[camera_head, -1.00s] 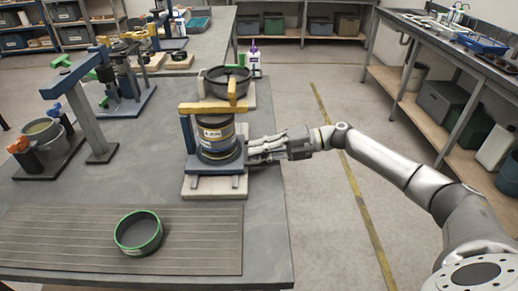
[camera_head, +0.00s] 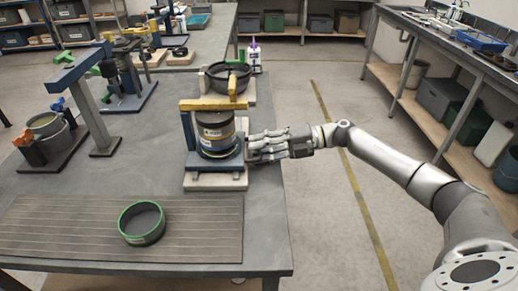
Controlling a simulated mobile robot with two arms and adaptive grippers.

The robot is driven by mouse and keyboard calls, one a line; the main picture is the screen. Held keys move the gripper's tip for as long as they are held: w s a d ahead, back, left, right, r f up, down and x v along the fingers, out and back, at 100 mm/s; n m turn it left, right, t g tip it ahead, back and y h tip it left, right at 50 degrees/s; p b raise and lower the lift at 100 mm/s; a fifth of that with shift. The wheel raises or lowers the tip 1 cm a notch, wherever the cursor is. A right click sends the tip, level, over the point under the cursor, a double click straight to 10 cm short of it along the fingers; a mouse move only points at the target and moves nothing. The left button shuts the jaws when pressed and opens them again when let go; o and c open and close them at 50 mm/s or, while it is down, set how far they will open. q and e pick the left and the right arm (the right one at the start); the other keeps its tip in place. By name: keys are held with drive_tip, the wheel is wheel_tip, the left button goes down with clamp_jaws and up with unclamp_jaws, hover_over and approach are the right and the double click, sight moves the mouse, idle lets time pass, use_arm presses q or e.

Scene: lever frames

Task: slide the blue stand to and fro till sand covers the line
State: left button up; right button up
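The blue stand (camera_head: 189,133) is upright near the table's right edge, on a pale base slab (camera_head: 203,184). A yellow bar (camera_head: 205,104) crosses its top. A dark round container (camera_head: 216,133) with a yellowish band and a label stands in it. My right gripper (camera_head: 252,149) reaches in from the right, fingertips close against the stand's lower right side. I cannot tell whether they touch it or how far the fingers are apart. Sand and the line cannot be made out. My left gripper is not in view.
A green-rimmed bowl (camera_head: 142,223) sits on a grooved mat (camera_head: 60,226) at the front. A black bowl (camera_head: 226,85) stands behind the stand. Blue-grey frames (camera_head: 90,110) stand at the left. The tabletop (camera_head: 150,155) between them is clear.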

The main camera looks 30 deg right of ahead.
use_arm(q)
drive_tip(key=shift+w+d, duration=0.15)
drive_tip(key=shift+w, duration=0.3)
use_arm(e)
drive_tip(key=v, duration=1.1)
drive_tip(key=shift+d, duration=0.25)
drive_tip(key=shift+s, duration=0.1)
